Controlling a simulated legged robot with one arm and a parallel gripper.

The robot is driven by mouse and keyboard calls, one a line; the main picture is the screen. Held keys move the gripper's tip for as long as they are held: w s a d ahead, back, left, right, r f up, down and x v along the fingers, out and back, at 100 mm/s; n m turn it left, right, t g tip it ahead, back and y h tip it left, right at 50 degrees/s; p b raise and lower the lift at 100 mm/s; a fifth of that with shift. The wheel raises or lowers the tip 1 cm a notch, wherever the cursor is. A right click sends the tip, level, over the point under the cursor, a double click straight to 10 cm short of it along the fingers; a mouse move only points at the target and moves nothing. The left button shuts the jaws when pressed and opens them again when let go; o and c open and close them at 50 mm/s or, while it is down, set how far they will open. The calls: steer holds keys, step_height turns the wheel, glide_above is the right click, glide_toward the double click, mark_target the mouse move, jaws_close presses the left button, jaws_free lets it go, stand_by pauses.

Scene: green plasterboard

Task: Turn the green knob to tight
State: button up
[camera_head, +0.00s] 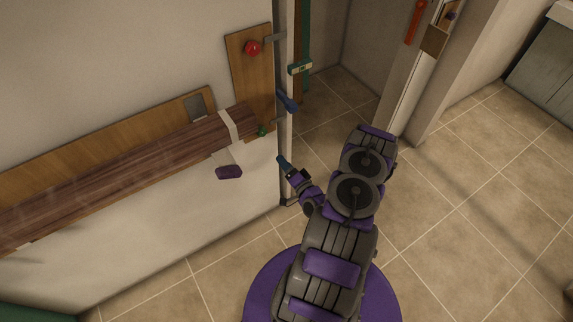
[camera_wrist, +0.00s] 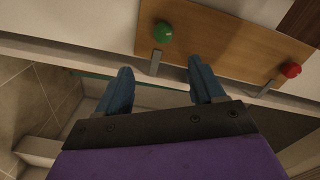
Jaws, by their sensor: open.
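The green knob (camera_wrist: 163,32) is round and sits on a wooden board (camera_wrist: 220,45). In the wrist view it lies just beyond my fingertips, near the line of the gap between them. In the head view the green knob (camera_head: 262,132) is small, low on the board, left of my gripper. My gripper (camera_wrist: 160,70) is open, its two blue fingers apart and empty. In the head view my gripper (camera_head: 286,132) has one finger above and one below the knob's level. No contact with the knob shows. I cannot read any mark of its setting.
A red knob (camera_wrist: 290,70) is on the same board, and it also shows in the head view (camera_head: 253,48). A metal lever (camera_wrist: 155,62) stands beside the green knob. A long wooden plank (camera_head: 110,175) runs along the wall at left. Tiled floor (camera_head: 460,190) is clear at right.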

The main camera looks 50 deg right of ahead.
mark_target(264, 135)
stand_by(0.3)
steer(key=w+d+n, duration=0.1)
steer(key=w+n, duration=0.4)
steer(key=w, duration=0.1)
steer(key=w+d+n+b, duration=0.1)
steer(key=w+d+n, duration=0.1)
steer(key=w+n, duration=0.4)
steer(key=w+d+n, duration=0.1)
steer(key=w+n, duration=0.5)
steer(key=shift+d, duration=0.4)
steer(key=c, duration=1)
steer(key=shift+f+m+p, duration=0.1)
steer(key=shift+m+p, duration=0.2)
steer(key=shift+m, duration=1.8)
